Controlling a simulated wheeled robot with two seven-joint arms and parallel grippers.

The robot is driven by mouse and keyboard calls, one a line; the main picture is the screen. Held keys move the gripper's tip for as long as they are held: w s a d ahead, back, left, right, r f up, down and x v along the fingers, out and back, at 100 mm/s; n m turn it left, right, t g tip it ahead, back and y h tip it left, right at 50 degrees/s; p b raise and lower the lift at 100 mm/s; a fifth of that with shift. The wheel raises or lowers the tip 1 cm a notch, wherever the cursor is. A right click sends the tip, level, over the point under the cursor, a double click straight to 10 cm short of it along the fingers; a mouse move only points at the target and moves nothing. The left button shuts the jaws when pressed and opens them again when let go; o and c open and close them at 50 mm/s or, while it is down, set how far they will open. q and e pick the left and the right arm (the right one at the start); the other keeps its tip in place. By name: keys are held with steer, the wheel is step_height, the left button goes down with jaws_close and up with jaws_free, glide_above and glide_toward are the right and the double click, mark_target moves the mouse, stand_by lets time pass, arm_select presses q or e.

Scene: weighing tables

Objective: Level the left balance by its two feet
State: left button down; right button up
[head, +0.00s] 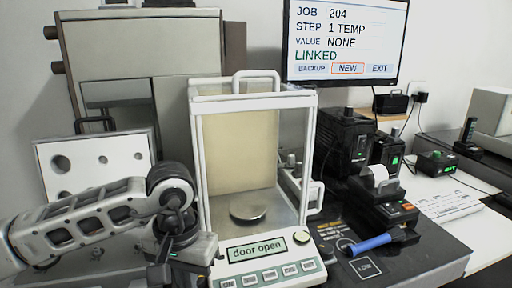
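The balance (263,274) stands in front of me with a clear draft shield around a round metal pan (248,213). Its display (256,249) reads "door open", above a row of keys. My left gripper (162,268) hangs at the balance's front left corner, pointing down. Its fingers are small and dark against the arm, so I cannot tell whether they are open or shut, or touching a foot. The front left foot is hidden there. A dark round knob (326,251) shows at the front right corner, possibly a foot. The level bubble cannot be made out. My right gripper is out of view.
A screen (345,42) reads job 204, step 1 TEMP, value NONE, LINKED. A blue-handled tool (370,244) lies right of the balance, near a pad marked LOW (365,267). A printer (384,201) and black devices stand behind. A panel with holes (95,165) stands at left.

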arm_select(q)
steer(key=shift+w, duration=0.1)
steer(key=shift+s+a, duration=0.15)
steer(key=shift+s, duration=0.15)
steer(key=shift+r, duration=0.1)
step_height(320, 180, up, 6)
steer(key=shift+s+f+p, duration=0.1)
steer(key=shift+p, duration=0.8)
